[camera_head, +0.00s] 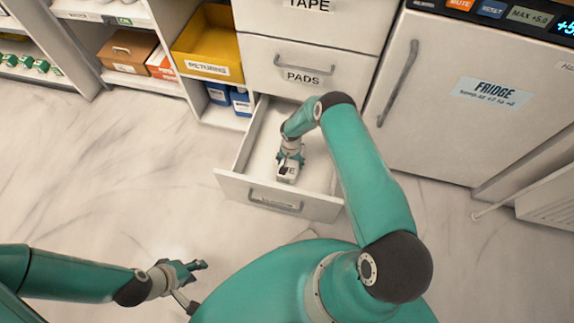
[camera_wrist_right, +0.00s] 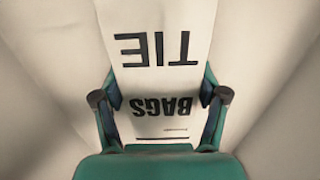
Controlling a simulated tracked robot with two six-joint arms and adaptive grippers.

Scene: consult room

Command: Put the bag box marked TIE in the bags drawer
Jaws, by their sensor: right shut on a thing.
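The bag box marked TIE (camera_wrist_right: 156,40) is white with black print reading TIE and BAGS, upside down in the right wrist view. My right gripper (camera_wrist_right: 160,100) is shut on it, one finger at each side. In the head view, my right gripper (camera_head: 290,158) is inside the open bottom drawer (camera_head: 232,182), and a small part of the box (camera_head: 287,173) shows below it. I cannot tell whether the box touches the drawer floor. The label on the drawer front is too slanted to read. My left gripper (camera_head: 190,275) is over the floor at lower left, apart from everything, its fingers apart.
Shut drawers marked PADS (camera_head: 303,77) and TAPE (camera_head: 308,5) are above the open drawer. A fridge (camera_head: 480,110) stands to the right. A yellow bin (camera_head: 208,45) and blue boxes (camera_head: 240,103) are on shelves to the left. The floor at left is clear.

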